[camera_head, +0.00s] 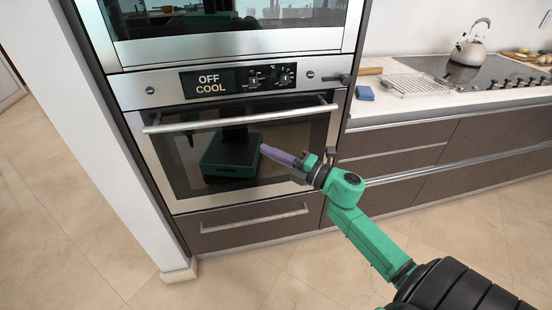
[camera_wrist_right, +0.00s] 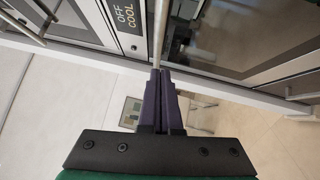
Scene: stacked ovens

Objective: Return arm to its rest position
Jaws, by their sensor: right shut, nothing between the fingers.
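My right gripper (camera_head: 264,149) reaches in from the lower right, in front of the lower oven's glass door (camera_head: 180,165). Its purple fingers are together with nothing between them, and they also show in the right wrist view (camera_wrist_right: 161,72). The lower oven door is shut, with its metal bar handle (camera_head: 240,115) across the top. In the head view the fingertips are below the handle. The gap between the fingers and the door cannot be judged. The display (camera_head: 209,83) reads OFF COOL, and it also shows in the wrist view (camera_wrist_right: 125,15). My left gripper is not in view.
An upper oven (camera_head: 230,45) sits above, and a drawer (camera_head: 250,226) below. To the right, a counter holds a blue sponge (camera_head: 364,93), a wire rack (camera_head: 415,84) and a kettle (camera_head: 468,52) on the cooktop. The tiled floor (camera_head: 75,245) at left is clear.

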